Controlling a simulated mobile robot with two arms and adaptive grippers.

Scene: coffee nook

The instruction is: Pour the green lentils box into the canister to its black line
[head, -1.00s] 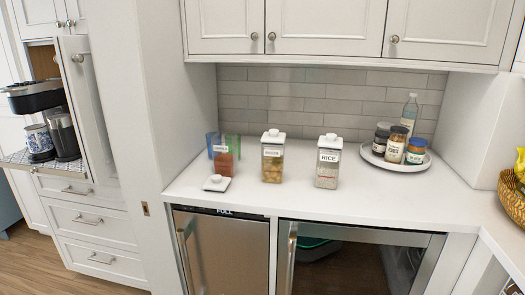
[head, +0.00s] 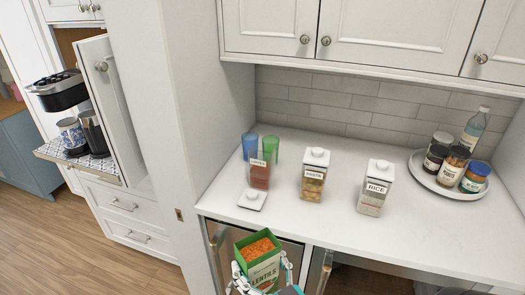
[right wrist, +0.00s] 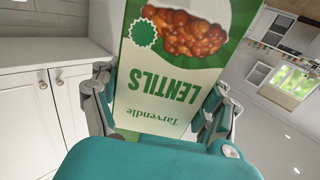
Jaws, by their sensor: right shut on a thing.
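The green lentils box (head: 264,268) is upright and open at the top, with orange-red lentils showing inside. My right gripper (head: 263,277) is shut on it, in front of the counter's front edge. In the right wrist view the fingers (right wrist: 157,108) clasp the sides of the box (right wrist: 165,85), whose LENTILS print appears upside down. The canister (head: 260,174) stands open on the counter, beyond the box, with reddish contents and a white label too small to read. Its black line cannot be made out. A white lid (head: 253,199) lies in front of it. My left gripper is out of view.
A blue cup (head: 249,145) and a green cup (head: 270,148) stand behind the canister. Lidded pasta (head: 314,176) and rice (head: 375,190) canisters stand to its right. A round tray (head: 424,178) holds jars and a bottle. Upper cabinets (head: 385,38) overhang the counter's back.

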